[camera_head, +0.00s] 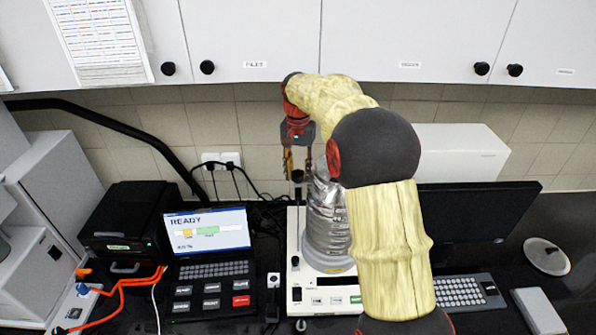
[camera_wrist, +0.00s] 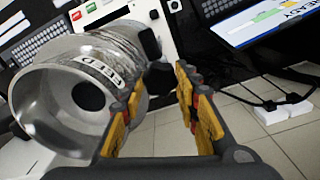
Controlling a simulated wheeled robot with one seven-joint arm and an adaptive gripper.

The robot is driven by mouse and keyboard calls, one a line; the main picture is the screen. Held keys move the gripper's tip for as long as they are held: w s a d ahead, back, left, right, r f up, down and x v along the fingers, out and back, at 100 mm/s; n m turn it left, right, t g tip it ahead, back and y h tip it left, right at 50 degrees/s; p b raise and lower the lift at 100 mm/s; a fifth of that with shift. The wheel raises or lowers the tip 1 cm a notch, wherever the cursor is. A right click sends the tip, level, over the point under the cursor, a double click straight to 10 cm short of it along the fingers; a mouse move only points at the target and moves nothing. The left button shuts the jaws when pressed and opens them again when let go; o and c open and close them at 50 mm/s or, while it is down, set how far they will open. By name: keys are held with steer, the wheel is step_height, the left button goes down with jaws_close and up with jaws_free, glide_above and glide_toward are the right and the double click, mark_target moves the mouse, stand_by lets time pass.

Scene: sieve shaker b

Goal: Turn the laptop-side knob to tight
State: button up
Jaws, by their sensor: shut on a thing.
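The sieve shaker is a white base (camera_head: 293,262) carrying a grey metal sieve stack (camera_head: 325,225), which also shows in the wrist view (camera_wrist: 110,50). The laptop-side black knob (camera_head: 297,176) tops the post on the stack's left; it shows dark in the wrist view (camera_wrist: 159,74). My gripper (camera_head: 298,164) points down over this knob, with its yellow fingers on either side of it. In the wrist view my gripper (camera_wrist: 158,86) is closed around the knob, though the contact is partly hidden. The knob's turn angle cannot be read. My arm hides the stack's right side.
An open laptop (camera_head: 210,230) reading "READY" stands left of the shaker. A black box (camera_head: 125,225) and orange cables are further left. A dark monitor (camera_head: 470,210) and keyboard (camera_head: 460,292) are right. Wall cabinets (camera_head: 250,35) hang above.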

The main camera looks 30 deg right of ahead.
steer(key=o, duration=1.2)
steer(key=shift+c, duration=0.2)
